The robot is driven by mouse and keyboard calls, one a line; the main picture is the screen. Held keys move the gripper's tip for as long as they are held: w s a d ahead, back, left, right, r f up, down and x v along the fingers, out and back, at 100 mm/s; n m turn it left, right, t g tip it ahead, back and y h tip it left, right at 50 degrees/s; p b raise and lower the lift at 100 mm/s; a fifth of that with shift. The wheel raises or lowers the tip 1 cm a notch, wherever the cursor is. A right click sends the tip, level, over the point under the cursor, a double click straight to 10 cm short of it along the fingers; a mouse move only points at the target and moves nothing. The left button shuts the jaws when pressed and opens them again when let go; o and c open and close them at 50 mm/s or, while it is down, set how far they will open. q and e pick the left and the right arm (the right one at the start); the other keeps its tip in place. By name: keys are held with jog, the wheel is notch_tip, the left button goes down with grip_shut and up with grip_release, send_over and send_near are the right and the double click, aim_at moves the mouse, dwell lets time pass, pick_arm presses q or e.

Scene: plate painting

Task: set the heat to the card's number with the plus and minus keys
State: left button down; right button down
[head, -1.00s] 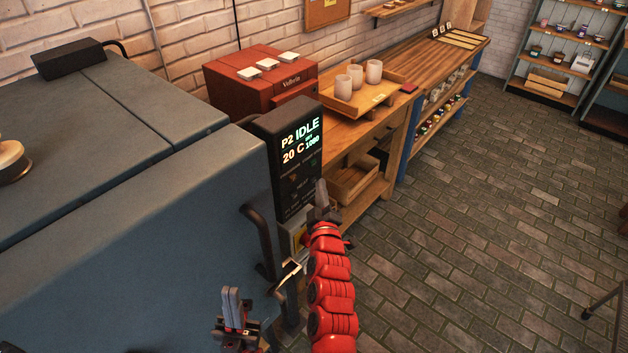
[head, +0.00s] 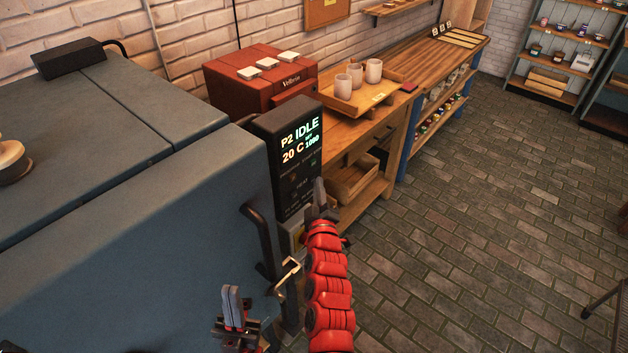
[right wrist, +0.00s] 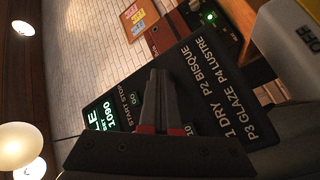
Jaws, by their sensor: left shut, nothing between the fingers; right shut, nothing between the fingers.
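The kiln's black control panel (head: 289,160) shows P2, IDLE, 20 C and a small set number that looks like 1090. That number reads 1090 in the right wrist view (right wrist: 107,113). My right gripper (head: 319,192) is shut and empty in front of the panel's lower right edge. In the right wrist view its fingers (right wrist: 156,75) cover part of the panel, and the plus and minus keys are hidden or too small to make out. My left gripper (head: 233,298) is shut and empty, low beside the kiln. I cannot read a number on any card.
The blue-grey kiln (head: 130,240) fills the left, with a dark handle (head: 258,235) near my right arm. Behind the panel stand a red box (head: 262,75) and a wooden tray (head: 365,98) with cups on a bench. The brick floor at right is mostly clear.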

jog(key=shift+d, duration=0.1)
jog(key=shift+s+d, duration=0.45)
jog(key=shift+d, duration=0.05)
dwell(0.3)
jog(key=shift+s+d, duration=0.75)
jog(key=shift+d, duration=0.3)
jog(key=shift+s+d, duration=0.75)
jog(key=shift+d, duration=0.25)
